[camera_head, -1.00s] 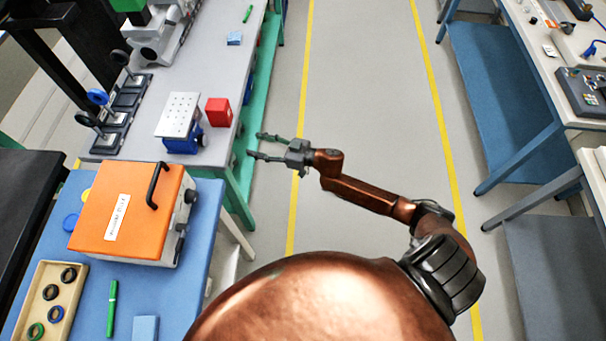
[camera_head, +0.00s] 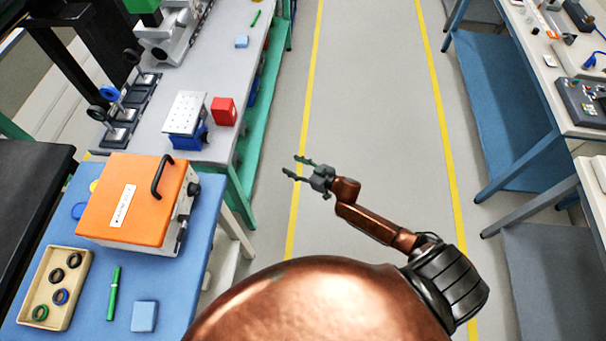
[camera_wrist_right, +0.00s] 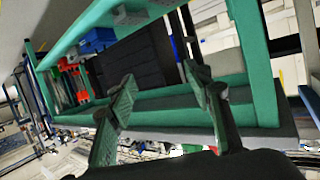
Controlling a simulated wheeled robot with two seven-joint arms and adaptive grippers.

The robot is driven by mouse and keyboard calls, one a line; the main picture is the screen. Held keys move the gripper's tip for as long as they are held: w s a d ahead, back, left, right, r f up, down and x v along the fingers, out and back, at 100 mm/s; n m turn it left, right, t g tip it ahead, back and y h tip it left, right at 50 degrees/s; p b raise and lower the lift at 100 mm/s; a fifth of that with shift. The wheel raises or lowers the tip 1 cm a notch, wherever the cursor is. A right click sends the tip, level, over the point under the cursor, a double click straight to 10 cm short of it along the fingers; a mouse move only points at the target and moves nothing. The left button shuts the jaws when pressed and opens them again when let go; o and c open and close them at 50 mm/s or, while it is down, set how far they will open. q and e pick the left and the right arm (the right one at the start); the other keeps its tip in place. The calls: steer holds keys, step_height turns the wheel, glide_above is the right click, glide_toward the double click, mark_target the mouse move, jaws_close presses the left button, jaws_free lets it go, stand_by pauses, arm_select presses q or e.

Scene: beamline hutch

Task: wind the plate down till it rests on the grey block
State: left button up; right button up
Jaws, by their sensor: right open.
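A silver plate with rows of holes (camera_head: 185,112) sits on top of a blue jack (camera_head: 190,138) near the right edge of the grey bench, in the head view. I cannot make out a grey block under the plate from here. A red block (camera_head: 223,111) stands just right of the plate. My right gripper (camera_head: 297,167) is open and empty over the aisle, to the right of the bench edge and apart from the jack. In the right wrist view its two fingers (camera_wrist_right: 160,95) are spread before a green bench frame. My left gripper is not in view.
An orange-topped box (camera_head: 118,215) with a black handle stands on the blue table (camera_head: 185,290), next to a tray of rings (camera_head: 41,312). Black posts (camera_head: 118,125) stand left of the plate. The aisle (camera_head: 375,120) is clear.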

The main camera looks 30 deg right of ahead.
steer(key=shift+h, duration=0.5)
steer(key=shift+s+d+f, duration=0.3)
steer(key=shift+s+f, duration=0.1)
steer(key=shift+f, duration=0.2)
steer(key=shift+s+d+f, duration=0.35)
steer(key=shift+s+f, duration=0.05)
steer(key=shift+f, duration=0.2)
steer(key=shift+s+d+f, duration=0.3)
steer(key=shift+s+f, duration=0.1)
steer(key=shift+f, duration=0.2)
steer(key=shift+m, duration=0.3)
